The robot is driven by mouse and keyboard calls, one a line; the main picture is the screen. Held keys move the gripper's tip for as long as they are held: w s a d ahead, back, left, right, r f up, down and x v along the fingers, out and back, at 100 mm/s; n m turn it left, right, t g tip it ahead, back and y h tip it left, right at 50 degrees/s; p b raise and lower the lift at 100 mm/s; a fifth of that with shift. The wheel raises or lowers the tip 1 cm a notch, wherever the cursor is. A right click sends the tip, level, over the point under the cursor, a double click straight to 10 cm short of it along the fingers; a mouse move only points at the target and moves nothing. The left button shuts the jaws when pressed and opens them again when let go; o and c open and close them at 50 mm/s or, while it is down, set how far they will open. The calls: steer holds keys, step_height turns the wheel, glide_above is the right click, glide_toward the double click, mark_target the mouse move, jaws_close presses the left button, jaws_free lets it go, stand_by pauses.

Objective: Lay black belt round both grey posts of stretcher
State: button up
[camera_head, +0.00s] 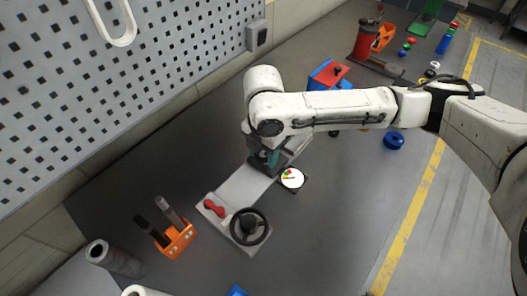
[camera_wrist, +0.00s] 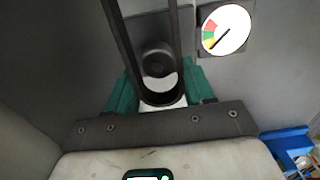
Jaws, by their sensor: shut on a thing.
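My gripper (camera_wrist: 162,92) is shut on the black belt (camera_wrist: 175,40) at the belt's near end. Its green fingers show on both sides in the wrist view. The belt's two strands run up out of that view. A grey post (camera_wrist: 157,62) shows between the strands; whether the belt sits round it or above it I cannot tell. In the head view my gripper (camera_head: 270,158) is at the upper end of the pale stretcher (camera_head: 246,184), partly hidden by my arm. A black ring with a dark hub (camera_head: 248,226) is at the stretcher's lower end, beside a red handle (camera_head: 213,207).
A round gauge (camera_head: 292,178) stands right of the stretcher. An orange holder (camera_head: 177,241) with dark-handled tools is at lower left, near a grey roll (camera_head: 115,258). A blue box (camera_head: 328,74) and a blue round thing (camera_head: 393,141) lie beyond. The perforated wall panel (camera_head: 110,80) bounds the left.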

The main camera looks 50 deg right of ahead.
steer(key=shift+f+b, duration=0.4)
steer(key=shift+f, duration=0.2)
steer(key=o, duration=1.4)
steer(key=shift+r, duration=0.1)
step_height(320, 180, up, 11)
steer(key=shift+f+b, duration=0.2)
steer(key=shift+b, duration=0.1)
steer(key=shift+s+f, duration=0.1)
